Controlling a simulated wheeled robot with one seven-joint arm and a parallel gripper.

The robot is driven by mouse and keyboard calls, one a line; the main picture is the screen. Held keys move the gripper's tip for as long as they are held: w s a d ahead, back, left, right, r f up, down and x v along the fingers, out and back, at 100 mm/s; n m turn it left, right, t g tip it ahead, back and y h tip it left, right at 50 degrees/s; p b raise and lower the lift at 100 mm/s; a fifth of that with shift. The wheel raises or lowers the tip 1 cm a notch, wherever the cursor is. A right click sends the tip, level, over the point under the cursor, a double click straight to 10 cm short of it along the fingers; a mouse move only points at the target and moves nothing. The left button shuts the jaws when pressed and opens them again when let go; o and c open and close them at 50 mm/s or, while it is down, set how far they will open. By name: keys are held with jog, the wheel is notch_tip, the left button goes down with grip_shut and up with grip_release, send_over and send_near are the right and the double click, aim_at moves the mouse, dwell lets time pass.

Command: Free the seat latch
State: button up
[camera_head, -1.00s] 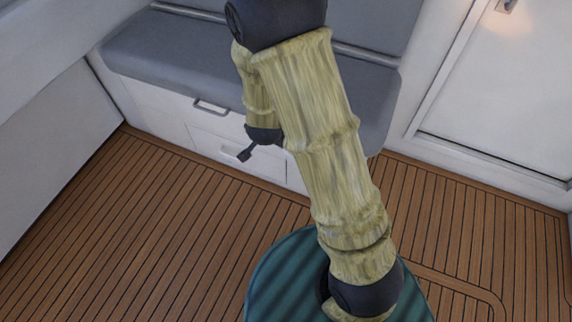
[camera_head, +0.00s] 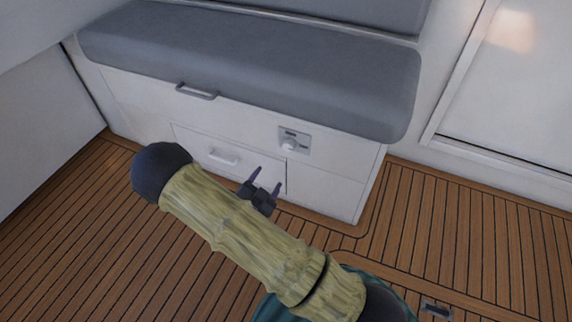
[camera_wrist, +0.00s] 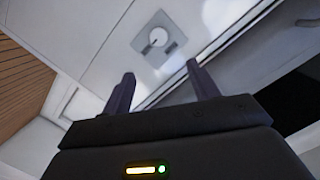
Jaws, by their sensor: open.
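The seat latch (camera_head: 293,141) is a small grey plate with a round pale knob, on the white front of the bench seat (camera_head: 330,186), below the cushion. In the wrist view the latch (camera_wrist: 159,38) lies ahead of the fingertips, with a small dark mark on its knob. My gripper (camera_head: 266,180) is open and empty, below and a little left of the latch in the head view. Its two dark fingers also show in the wrist view (camera_wrist: 160,72), apart from the latch.
A grey cushion (camera_head: 260,73) with a grey handle (camera_head: 196,91) at its front edge tops the bench. A drawer with a white handle (camera_head: 224,158) sits left of the latch. A floor fitting (camera_head: 436,308) lies at lower right. The plank floor (camera_head: 470,220) is clear at right.

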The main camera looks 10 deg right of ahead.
aim_at(287, 148)
jog(key=f, duration=0.1)
jog(key=f+b, duration=0.1)
jog(key=s+f+t, duration=0.1)
jog(key=shift+a+h+b, duration=0.25)
jog(key=shift+h+b, duration=0.05)
jog(key=shift+h, duration=0.1)
jog(key=b+x, duration=0.6)
jog(key=x, duration=1)
jog(key=shift+w+b, duration=0.15)
jog(key=shift+b, duration=0.2)
jog(key=shift+w+d+r, duration=0.2)
jog(key=shift+w+d, duration=0.1)
jog(key=shift+w, duration=0.25)
